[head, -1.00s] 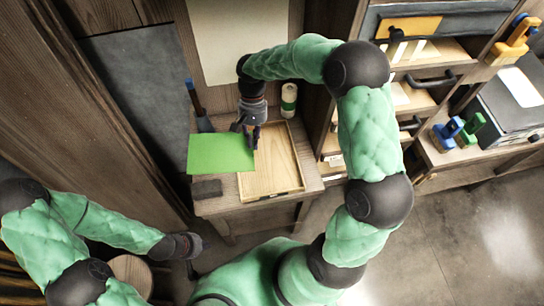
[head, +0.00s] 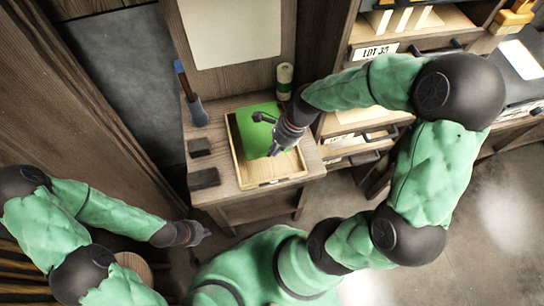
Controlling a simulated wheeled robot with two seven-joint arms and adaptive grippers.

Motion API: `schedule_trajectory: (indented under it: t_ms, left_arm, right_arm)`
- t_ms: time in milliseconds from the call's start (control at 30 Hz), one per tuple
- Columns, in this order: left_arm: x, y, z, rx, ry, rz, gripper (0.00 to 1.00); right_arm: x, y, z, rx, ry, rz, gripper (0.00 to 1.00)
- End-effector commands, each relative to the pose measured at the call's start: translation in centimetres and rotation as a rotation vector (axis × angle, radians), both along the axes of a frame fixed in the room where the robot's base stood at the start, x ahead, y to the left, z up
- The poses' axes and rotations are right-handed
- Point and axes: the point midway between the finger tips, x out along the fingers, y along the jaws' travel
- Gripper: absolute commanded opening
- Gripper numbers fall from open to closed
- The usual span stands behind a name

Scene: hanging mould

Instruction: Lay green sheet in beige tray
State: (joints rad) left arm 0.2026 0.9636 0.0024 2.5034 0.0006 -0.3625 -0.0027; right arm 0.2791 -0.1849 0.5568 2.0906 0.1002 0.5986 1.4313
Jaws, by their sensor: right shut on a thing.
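Bare tray floor shows at the front and right. My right gripper (head: 268,134) reaches in from the right and is shut on the green sheet, hiding part of its right side. My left gripper (head: 203,233) is low at the left, away from the tray and empty; its jaws are too small to read.
The tray sits on a small wooden table (head: 222,193). Two dark blocks (head: 204,180) and a blue-handled brush (head: 191,95) are left of the tray. A pale green roll (head: 285,80) stands behind it. A shelf unit with drawers (head: 362,120) is close on the right.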

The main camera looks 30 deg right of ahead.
Motion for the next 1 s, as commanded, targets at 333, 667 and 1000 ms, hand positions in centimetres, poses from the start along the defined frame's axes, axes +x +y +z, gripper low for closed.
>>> schedule_trajectory:
  t_ms: [333,667,1000]
  left_arm:
    - [0.0,0.0,-1.9,0.000,0.000,0.000,0.00]
    - [0.0,0.0,-2.8,0.000,0.000,0.000,0.00]
    - [0.0,0.0,-2.8,0.000,0.000,0.000,0.00]
  right_arm:
    - [0.0,0.0,-4.1,0.000,0.002,0.001,0.00]
    - [0.1,0.0,-6.3,0.000,-0.002,0.001,0.00]
    - [0.0,0.0,-6.5,0.000,-0.002,0.001,0.33]
